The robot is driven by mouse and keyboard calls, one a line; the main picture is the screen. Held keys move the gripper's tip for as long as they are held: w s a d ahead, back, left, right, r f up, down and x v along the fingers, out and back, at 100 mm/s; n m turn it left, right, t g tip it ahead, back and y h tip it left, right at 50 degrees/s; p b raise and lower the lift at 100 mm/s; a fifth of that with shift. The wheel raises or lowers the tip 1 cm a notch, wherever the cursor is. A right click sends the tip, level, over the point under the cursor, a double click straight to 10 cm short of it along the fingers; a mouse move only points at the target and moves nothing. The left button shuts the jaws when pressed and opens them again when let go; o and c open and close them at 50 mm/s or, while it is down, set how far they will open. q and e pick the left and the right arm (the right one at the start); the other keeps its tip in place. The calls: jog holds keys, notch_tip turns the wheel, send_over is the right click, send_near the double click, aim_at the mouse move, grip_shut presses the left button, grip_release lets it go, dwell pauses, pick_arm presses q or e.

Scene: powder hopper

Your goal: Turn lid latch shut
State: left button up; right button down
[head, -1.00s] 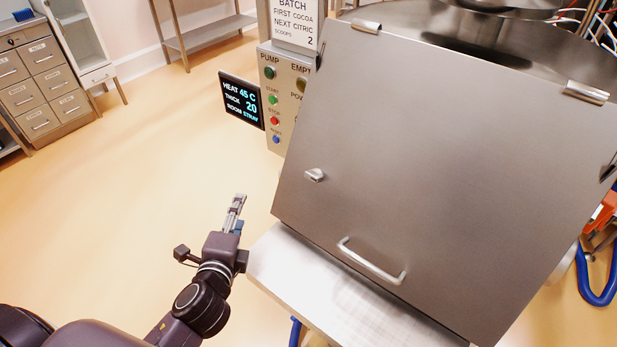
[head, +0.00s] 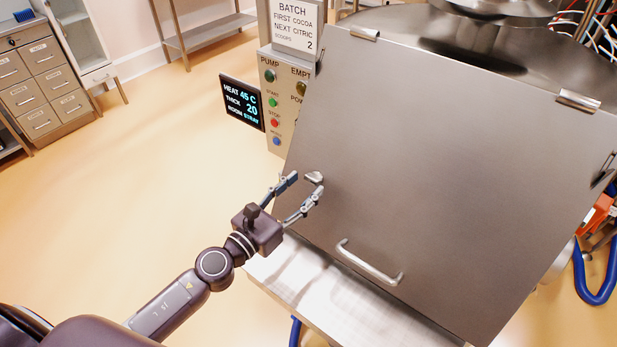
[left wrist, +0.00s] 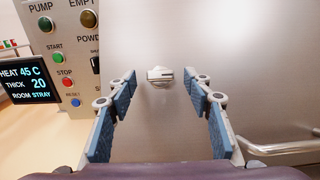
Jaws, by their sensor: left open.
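The lid (head: 440,180) is a large grey metal panel, hinged along its upper edge and sloping down toward me. The lid latch (head: 314,178) is a small metal knob near the lid's left edge. In the left wrist view the latch (left wrist: 160,75) lies ahead, centred between the fingers, with its bar roughly level. My left gripper (head: 306,183) is open with its two blue-padded fingers spread, one on either side of the latch. In the left wrist view the gripper (left wrist: 164,84) shows clear gaps on both sides of the latch. My right gripper is not in view.
A bar handle (head: 369,263) sticks out low on the lid, right of my gripper. A control panel (head: 287,95) with buttons and a dark display (head: 242,101) stand left of the lid. A metal ledge (head: 300,275) lies below it. Open floor is at left.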

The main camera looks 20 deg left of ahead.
aim_at(313, 180)
pick_arm(q)
jog(key=shift+x, duration=1.35)
jog(key=c, duration=1.1)
jog(key=shift+c, duration=0.2)
